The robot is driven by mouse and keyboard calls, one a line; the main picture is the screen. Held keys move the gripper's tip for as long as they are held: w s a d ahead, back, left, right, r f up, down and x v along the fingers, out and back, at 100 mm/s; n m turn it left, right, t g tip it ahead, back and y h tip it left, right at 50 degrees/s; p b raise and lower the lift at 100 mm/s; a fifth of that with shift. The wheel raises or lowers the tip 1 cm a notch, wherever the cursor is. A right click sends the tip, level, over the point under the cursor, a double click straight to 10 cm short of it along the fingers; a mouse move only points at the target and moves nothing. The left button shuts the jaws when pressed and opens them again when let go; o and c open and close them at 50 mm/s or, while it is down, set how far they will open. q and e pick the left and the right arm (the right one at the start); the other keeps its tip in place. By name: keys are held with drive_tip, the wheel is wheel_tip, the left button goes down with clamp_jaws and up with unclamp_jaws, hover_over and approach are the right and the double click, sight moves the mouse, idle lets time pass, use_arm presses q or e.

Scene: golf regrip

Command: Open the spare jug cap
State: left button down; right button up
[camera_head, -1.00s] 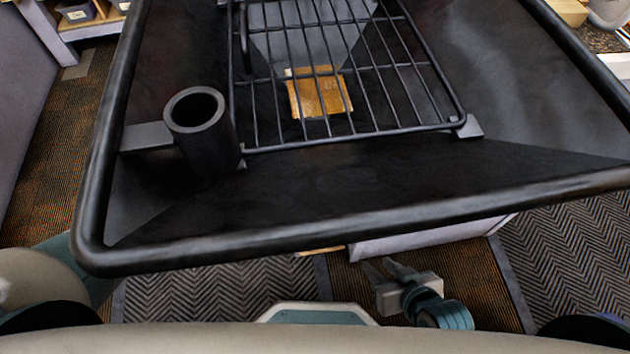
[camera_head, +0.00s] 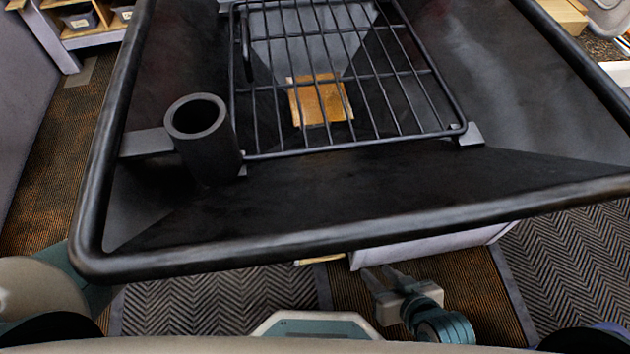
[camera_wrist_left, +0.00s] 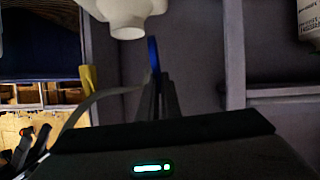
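In the left wrist view, a white jug (camera_wrist_left: 123,12) shows at the top with its neck pointing down in the picture. A thin blue disc (camera_wrist_left: 153,53), apparently the jug cap seen edge-on, stands just right of the neck and apart from it. My left gripper (camera_wrist_left: 156,74) has its dark fingers close together at this disc and appears shut on it. The fingers partly hide the disc. Neither the jug nor my left gripper shows in the head view. My right gripper (camera_head: 379,271) is open and empty, low in front of the basin.
A large black basin (camera_head: 300,245) with a wire rack (camera_head: 350,140) and an upright black tube (camera_head: 196,130) fills the head view. A tan block (camera_head: 320,100) shows under the rack. In the left wrist view, a grey shelf frame (camera_wrist_left: 235,60) stands right of the jug.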

use_arm(q)
drive_tip(key=shift+s+a+f, duration=0.2)
drive_tip(key=shift+a+f, duration=0.1)
drive_tip(key=shift+f, duration=0.15)
drive_tip(key=c, duration=2)
unclamp_jaws()
